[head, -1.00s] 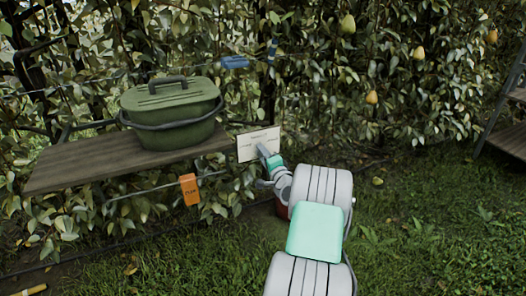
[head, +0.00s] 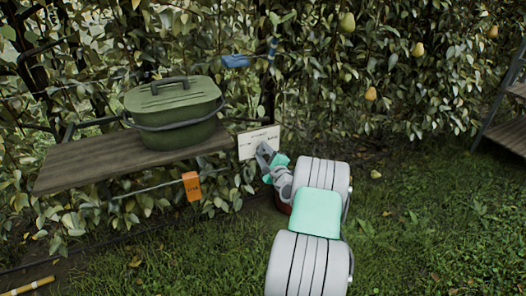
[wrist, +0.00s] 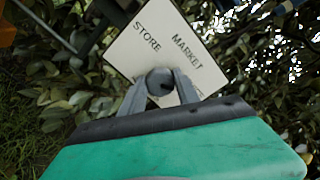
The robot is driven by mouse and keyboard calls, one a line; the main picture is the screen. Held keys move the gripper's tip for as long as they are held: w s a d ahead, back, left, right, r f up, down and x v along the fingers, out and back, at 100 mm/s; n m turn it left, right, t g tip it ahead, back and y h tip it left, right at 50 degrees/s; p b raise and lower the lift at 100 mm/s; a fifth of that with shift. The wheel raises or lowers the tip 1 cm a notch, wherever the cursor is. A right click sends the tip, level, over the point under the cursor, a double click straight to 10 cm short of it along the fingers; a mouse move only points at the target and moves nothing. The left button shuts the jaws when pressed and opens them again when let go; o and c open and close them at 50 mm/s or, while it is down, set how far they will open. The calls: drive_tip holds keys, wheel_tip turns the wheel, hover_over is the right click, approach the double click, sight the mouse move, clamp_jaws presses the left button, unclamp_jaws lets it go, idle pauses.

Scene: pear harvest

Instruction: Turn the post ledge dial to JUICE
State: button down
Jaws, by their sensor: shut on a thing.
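The dial's white sign (head: 258,140) is at the ledge's right end in the head view. The wrist view shows the sign (wrist: 150,38) tilted, with STORE and MARKET readable and more lettering partly hidden behind my fingers. The round grey dial knob (wrist: 160,81) is in front of the sign's lower part. My gripper (wrist: 160,90) is shut on the knob, one finger on each side. In the head view my gripper (head: 263,151) is against the sign and covers the knob. I cannot tell which label the dial points to.
The wooden ledge (head: 75,166) carries a green lidded container (head: 175,105) left of the sign. An orange tag (head: 192,186) hangs below the ledge. A blue clip (head: 235,61) is above. Leafy branches stand close behind; a wooden shelf (head: 508,137) is far right.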

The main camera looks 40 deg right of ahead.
idle(0.5)
drive_tip(key=c, duration=0.9)
unclamp_jaws()
drive_tip(key=v, duration=0.7)
drive_tip(key=shift+s+a+p, duration=0.15)
drive_tip(key=shift+s+p, duration=0.2)
drive_tip(key=shift+s, duration=0.05)
